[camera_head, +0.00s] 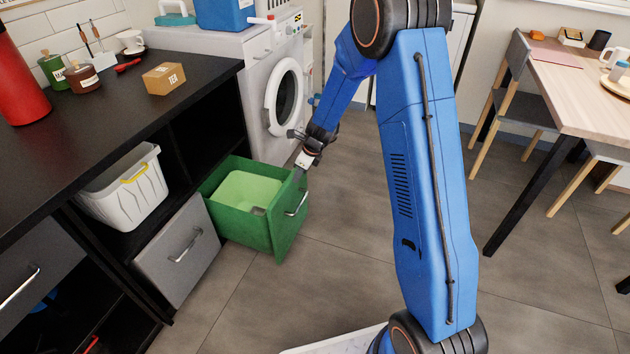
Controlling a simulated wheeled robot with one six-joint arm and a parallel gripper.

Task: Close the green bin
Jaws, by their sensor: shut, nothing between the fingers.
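The green bin (259,232) is a pull-out drawer with a metal handle (297,203) on its front. It stands pulled out from the black shelf unit, and its inside shows a light green bottom. My gripper (299,172) is shut and empty at the top of the bin's front panel, near its far upper corner. Its fingertips point down toward the panel's upper edge; I cannot tell if they touch it.
A grey drawer (178,248) and a white basket (126,188) sit left of the bin. A washing machine (250,75) stands behind it. A wooden table (577,88) with chairs is at the right. The floor (330,262) before the bin is clear.

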